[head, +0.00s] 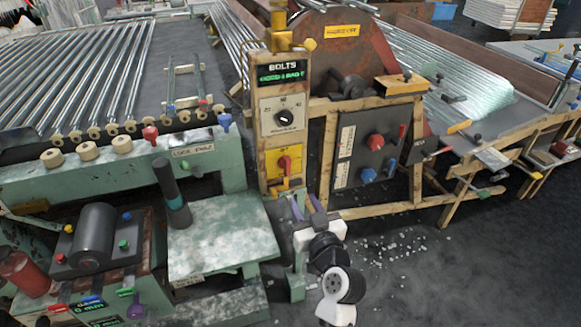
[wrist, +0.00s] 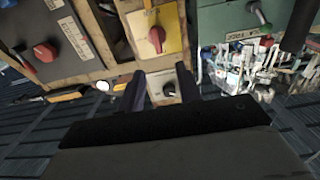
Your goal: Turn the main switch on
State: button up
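A red rotary switch on a yellow plate (head: 285,163) sits low on the wooden control post; I take it to be the main switch. It also shows at the top of the wrist view (wrist: 156,36), with its red handle in sight. My gripper (head: 307,206) is in front of and below the switch in the head view, its two dark purple fingers apart with nothing between them. In the wrist view my gripper (wrist: 162,86) is open and apart from the switch. A black dial knob (wrist: 169,90) shows behind the gap between the fingers.
The dial panel (head: 285,115) and a green-lettered display (head: 282,73) are above the switch. To the right is a dark panel (head: 374,150) with red and blue knobs in a wooden frame. A green machine (head: 220,230) stands at the left. White bits litter the floor.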

aim_at(289, 170)
jog(key=p+x, duration=0.1)
jog(key=x, duration=0.3)
jog(key=p+x, duration=0.2)
jog(key=x, duration=0.3)
jog(key=f+p+x, duration=0.1)
jog(key=x, duration=0.3)
jog(key=shift+w+d, duration=0.15)
jog(key=shift+w, duration=0.1)
grip_shut()
